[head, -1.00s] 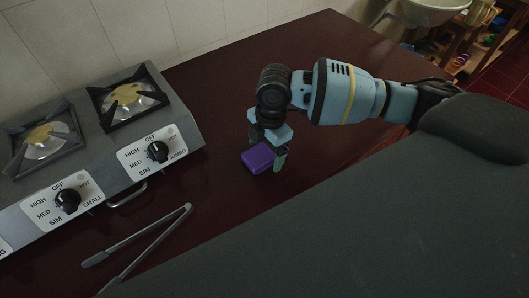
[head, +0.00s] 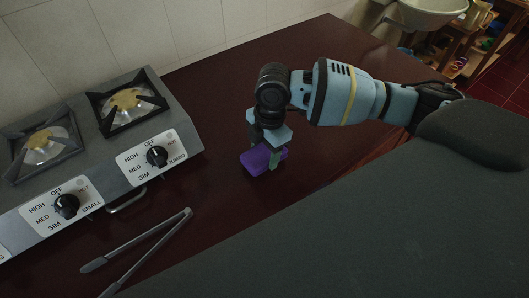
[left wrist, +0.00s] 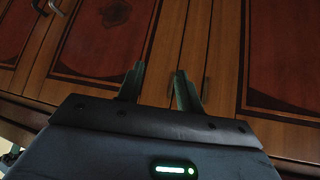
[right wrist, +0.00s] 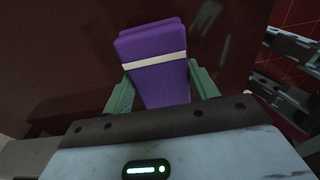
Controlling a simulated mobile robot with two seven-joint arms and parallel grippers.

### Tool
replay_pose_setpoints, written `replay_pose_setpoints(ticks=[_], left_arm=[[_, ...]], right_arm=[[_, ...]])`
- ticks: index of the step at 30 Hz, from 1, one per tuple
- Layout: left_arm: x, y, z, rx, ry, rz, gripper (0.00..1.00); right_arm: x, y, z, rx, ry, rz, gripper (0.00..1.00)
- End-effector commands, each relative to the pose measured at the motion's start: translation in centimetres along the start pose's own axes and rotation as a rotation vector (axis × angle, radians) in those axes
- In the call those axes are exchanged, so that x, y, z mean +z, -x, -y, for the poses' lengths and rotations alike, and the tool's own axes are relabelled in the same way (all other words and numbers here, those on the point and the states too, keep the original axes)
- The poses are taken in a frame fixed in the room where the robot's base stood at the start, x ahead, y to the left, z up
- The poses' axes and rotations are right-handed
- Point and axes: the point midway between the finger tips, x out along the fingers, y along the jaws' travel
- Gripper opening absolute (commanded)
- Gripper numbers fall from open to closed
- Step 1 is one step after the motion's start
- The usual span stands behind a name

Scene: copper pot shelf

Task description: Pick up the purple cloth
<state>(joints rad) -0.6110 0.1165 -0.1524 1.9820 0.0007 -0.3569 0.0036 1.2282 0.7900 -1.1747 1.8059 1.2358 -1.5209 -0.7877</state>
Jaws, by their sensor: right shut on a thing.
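The purple cloth (head: 255,161) is a small folded block with a pale band around it, on the dark red countertop. It also shows in the right wrist view (right wrist: 155,48), between the fingers. My right gripper (head: 265,154) points down over the cloth and is shut on it, with a finger on either side. I cannot tell whether the cloth is clear of the counter. My left gripper is out of the head view. In the left wrist view my left gripper (left wrist: 158,78) is empty, its fingers apart, facing wooden cabinet doors.
A grey gas stove (head: 100,160) with black knobs stands on the left against the tiled wall. Metal tongs (head: 150,245) lie in front of it. The counter (head: 300,60) behind and right of the cloth is clear. A white basin (head: 432,12) is at the far right.

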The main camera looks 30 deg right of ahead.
Motion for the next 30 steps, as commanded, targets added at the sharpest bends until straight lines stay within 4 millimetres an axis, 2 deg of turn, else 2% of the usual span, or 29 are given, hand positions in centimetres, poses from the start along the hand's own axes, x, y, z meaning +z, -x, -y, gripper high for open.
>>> replay_pose_setpoints(ticks=[5,21,30], left_arm=[[-0.2,0.0,0.0,0.000,-0.001,-0.004,0.36],[-1.5,0.3,0.1,-0.003,-0.004,-0.027,0.36],[-1.6,0.3,0.2,-0.004,-0.005,-0.028,0.36]], right_arm=[[-0.3,2.4,0.3,0.001,0.001,0.000,0.36],[-2.1,3.1,11.6,0.000,0.002,0.000,0.36],[-2.7,3.3,15.2,0.000,0.000,0.000,0.36]])
